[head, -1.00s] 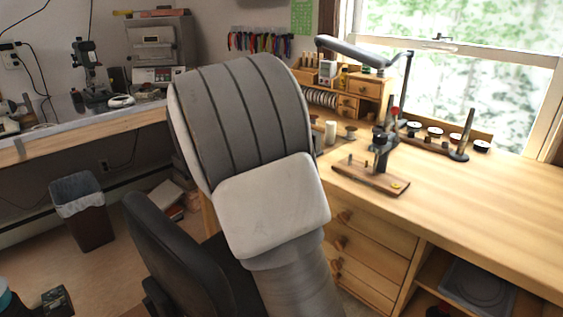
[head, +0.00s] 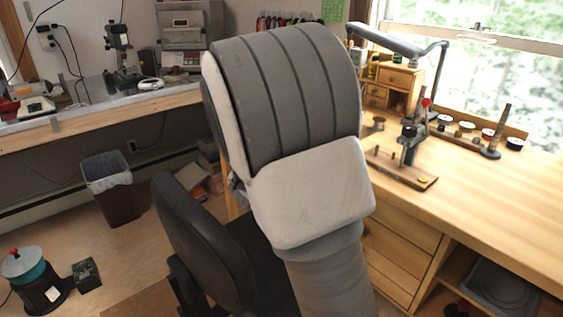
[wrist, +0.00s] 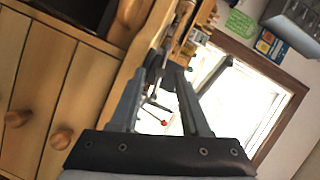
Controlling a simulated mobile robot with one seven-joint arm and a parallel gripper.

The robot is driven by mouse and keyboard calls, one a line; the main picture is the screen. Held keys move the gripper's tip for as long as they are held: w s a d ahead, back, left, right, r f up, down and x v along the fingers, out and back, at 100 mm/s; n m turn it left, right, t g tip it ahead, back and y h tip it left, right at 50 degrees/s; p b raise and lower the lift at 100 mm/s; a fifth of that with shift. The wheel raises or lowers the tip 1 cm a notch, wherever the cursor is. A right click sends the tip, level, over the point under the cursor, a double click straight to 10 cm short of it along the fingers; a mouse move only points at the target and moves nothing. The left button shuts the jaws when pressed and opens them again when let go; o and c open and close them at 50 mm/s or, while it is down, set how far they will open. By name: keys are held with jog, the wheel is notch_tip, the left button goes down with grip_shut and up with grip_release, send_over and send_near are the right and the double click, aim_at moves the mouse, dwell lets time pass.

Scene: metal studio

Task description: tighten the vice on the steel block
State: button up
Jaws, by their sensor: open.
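I cannot make out a vice or a steel block for sure in either view. In the wrist view my gripper (wrist: 167,72) is open, its two dark fingers apart with nothing visibly held between them. It is tilted, with wooden drawers to its left and the window beyond. In the head view my own arm fills the middle and hides my gripper. A dark post fixture on a small wooden board (head: 405,170) stands on the right workbench (head: 500,185). I cannot tell whether it is a vice.
A black chair (head: 200,240) stands close by my arm. A long bench (head: 70,125) with instruments runs along the back left. The right workbench's front right top is clear.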

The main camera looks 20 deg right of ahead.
jog(key=p+v, duration=0.2)
jog(key=v, duration=1.2)
